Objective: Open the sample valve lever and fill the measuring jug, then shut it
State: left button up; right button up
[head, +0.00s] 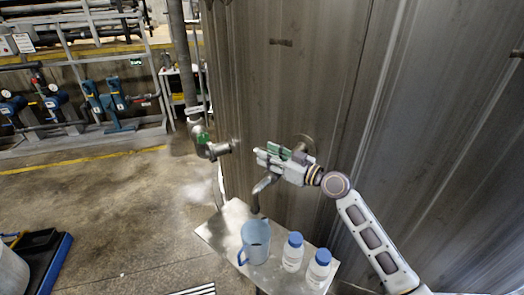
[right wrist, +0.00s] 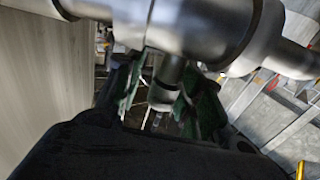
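The blue measuring jug (head: 246,254) stands upright on a small metal shelf, below the open end of the curved sample spout (head: 262,189). I see no clear stream, and the jug's fill level is unclear. My right gripper (head: 266,156) is at the valve above the spout and hides the lever in the head view. In the right wrist view, the green-padded fingers (right wrist: 168,95) are apart, on either side of a short metal stem (right wrist: 170,74) below a thick pipe (right wrist: 205,28). I cannot tell whether they touch it. My left gripper is out of view.
Two white bottles with blue caps (head: 293,254) (head: 318,270) stand right of the jug on the shelf (head: 218,231). A pipe with a green fitting (head: 201,139) stands left. The floor at left is mostly open.

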aim_at(255, 149)
jog(key=shift+x, duration=1.55)
grip_shut()
